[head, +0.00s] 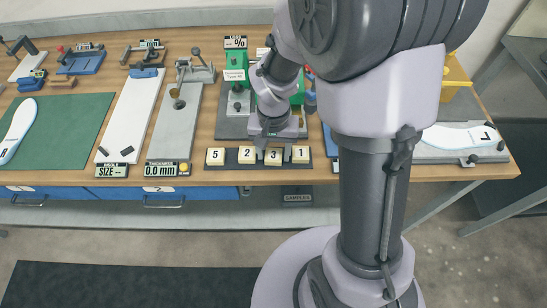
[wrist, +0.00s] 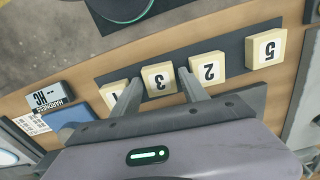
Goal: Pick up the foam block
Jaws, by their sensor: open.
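Several cream foam blocks with black numbers lie in a row on a dark strip (head: 228,165) at the table's front edge. They are block 5 (head: 215,157), block 2 (head: 247,156), block 3 (head: 273,158) and block 1 (head: 300,154). My gripper (head: 274,150) is open and points down over the row at block 3. In the wrist view my gripper (wrist: 158,92) has one finger on each side of block 3 (wrist: 159,78), towards block 1 (wrist: 114,92) and block 2 (wrist: 208,67). I cannot tell whether the fingers touch it. Block 5 (wrist: 266,48) is clear of the fingers.
A grey thickness gauge (head: 178,115) and a white size board (head: 132,115) stand left of the row. A green mat (head: 60,125) with a white insole (head: 18,130) is at the far left. A green-headed machine (head: 237,70) stands behind the row. My arm hides the table right of it.

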